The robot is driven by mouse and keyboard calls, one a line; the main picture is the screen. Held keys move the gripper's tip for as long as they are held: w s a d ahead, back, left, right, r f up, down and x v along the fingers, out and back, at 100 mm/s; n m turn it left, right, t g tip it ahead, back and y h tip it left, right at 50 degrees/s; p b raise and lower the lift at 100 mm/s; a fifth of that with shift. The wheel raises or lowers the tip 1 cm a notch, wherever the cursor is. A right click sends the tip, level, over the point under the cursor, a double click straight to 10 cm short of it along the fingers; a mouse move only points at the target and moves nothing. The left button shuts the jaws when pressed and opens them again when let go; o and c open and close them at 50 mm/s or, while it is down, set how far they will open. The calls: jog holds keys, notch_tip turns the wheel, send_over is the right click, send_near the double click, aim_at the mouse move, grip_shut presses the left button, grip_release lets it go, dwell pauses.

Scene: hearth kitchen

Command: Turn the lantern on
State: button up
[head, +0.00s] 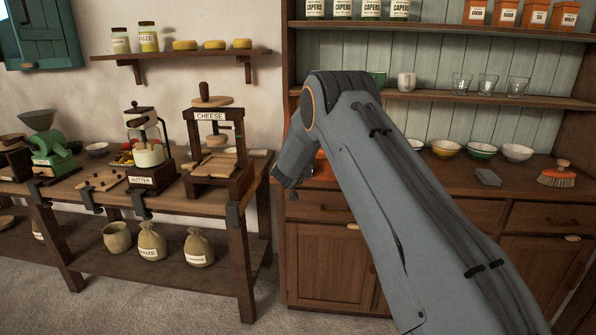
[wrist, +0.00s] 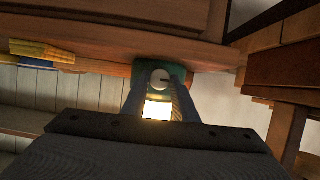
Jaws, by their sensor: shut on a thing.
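The lantern (wrist: 174,68) shows in the wrist view as a green-teal body with a pale round knob (wrist: 160,78) and a bright, glowing pale-yellow panel (wrist: 157,110). My gripper (wrist: 158,90) has a finger on each side of the knob and is shut on it. The glowing panel shows between the fingers. In the head view my gripper (head: 284,182) is at the left end of the cabinet counter. The lantern is mostly or wholly hidden there by my arm, and an orange glow shows on the counter beside the wrist.
The cabinet counter (head: 520,190) holds several bowls, a grey block (head: 487,177) and an orange brush (head: 556,177). Shelves with cups, glasses and tins stand above. To the left is a workbench (head: 85,197) with a cheese press (head: 215,160), butter churn and green grinder.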

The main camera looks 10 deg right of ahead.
jog(key=o, duration=0.8)
jog(key=shift+b+v, duration=0.55)
jog(key=shift+v, duration=3.4)
jog(key=s+d+f+n+g+y, duration=0.1)
jog(key=s+g, duration=0.3)
jog(key=s, duration=1.4)
jog(key=s+f+n+g+y, duration=0.1)
jog(key=s+g, duration=0.3)
jog(key=s, duration=1.4)
jog(key=s+d+f+n+g+y, duration=0.1)
jog(key=s+g, duration=0.3)
jog(key=s, duration=1.4)
jog(key=shift+s+d+g+y, duration=0.2)
jog(key=shift+d+g+y, duration=0.1)
jog(key=shift+y, duration=0.3)
